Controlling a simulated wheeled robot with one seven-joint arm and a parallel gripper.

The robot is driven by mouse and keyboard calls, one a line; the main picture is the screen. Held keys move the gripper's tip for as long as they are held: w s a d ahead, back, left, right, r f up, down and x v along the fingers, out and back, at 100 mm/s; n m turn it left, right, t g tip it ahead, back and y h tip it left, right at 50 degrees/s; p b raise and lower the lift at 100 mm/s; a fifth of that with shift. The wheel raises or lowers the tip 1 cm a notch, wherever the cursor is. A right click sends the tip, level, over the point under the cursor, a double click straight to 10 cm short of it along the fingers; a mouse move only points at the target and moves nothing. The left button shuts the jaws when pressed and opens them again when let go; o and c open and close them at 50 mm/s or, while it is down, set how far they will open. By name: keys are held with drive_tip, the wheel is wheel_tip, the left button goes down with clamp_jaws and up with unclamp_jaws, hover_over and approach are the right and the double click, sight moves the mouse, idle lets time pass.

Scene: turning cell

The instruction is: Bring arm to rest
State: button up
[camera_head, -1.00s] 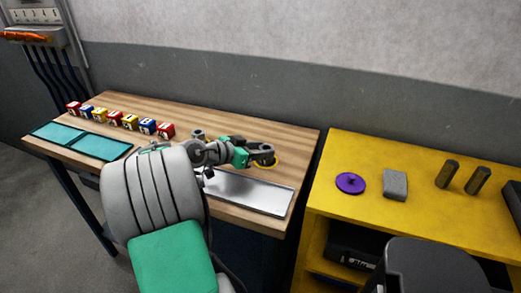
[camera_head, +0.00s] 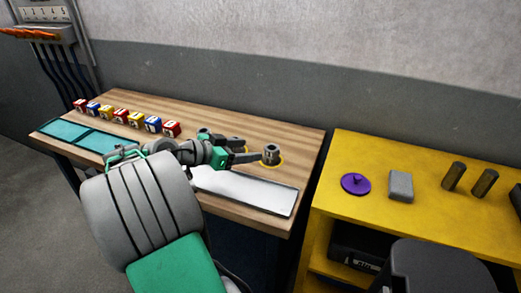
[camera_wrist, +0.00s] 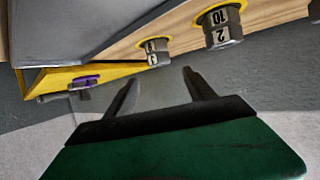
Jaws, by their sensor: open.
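My arm reaches over the wooden bench (camera_head: 225,112) with my gripper (camera_head: 255,157) low on its right side. In the wrist view my gripper (camera_wrist: 160,80) has its two fingers apart with nothing between them. A grey metal cylinder (camera_head: 271,153) stands in a yellow ring near the bench's right end, just beyond the fingertips. The wrist view shows a numbered grey part (camera_wrist: 222,36) in a yellow ring and a smaller one (camera_wrist: 155,50) beside it, both clear of the fingers.
A silver plate (camera_head: 245,193) lies along the bench's front edge. Several coloured numbered cubes (camera_head: 130,118) line the back left, behind teal mats (camera_head: 62,131). A yellow shelf unit (camera_head: 410,150) at the right holds a purple disc (camera_head: 355,183), a grey block (camera_head: 401,186) and dark cylinders (camera_head: 453,176).

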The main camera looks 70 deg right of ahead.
drive_tip(key=v, duration=0.3)
drive_tip(key=shift+w+a+r, duration=0.15)
drive_tip(key=shift+w+a, duration=0.05)
drive_tip(key=shift+a, duration=0.1)
drive_tip(key=w+a+n+t, duration=0.1)
drive_tip(key=w, duration=0.1)
drive_tip(key=w+a+n+t+p, duration=0.1)
drive_tip(key=w, duration=0.1)
drive_tip(key=w+a+f+n+t, duration=0.1)
drive_tip(key=w, duration=0.2)
drive_tip(key=shift+n+t+y+p, duration=0.3)
drive_tip(key=shift+n+p, duration=0.05)
drive_tip(key=shift+n, duration=0.05)
drive_tip(key=w+a+f+n+t+y+p, duration=0.25)
drive_tip(key=w+a+n+t, duration=0.35)
drive_tip(key=w+a, duration=0.4)
drive_tip(key=a+n+y+p, duration=0.1)
drive_tip(key=a+n+y, duration=0.2)
drive_tip(key=a+n, duration=0.4)
drive_tip(key=s+a+n+t+y+p, duration=0.1)
drive_tip(key=a+n+y, duration=0.3)
drive_tip(key=a, duration=1.8)
drive_tip(key=n, duration=0.3)
drive_tip(key=shift+a+p, duration=0.15)
drive_tip(key=shift+p, duration=0.25)
drive_tip(key=shift+y, duration=0.25)
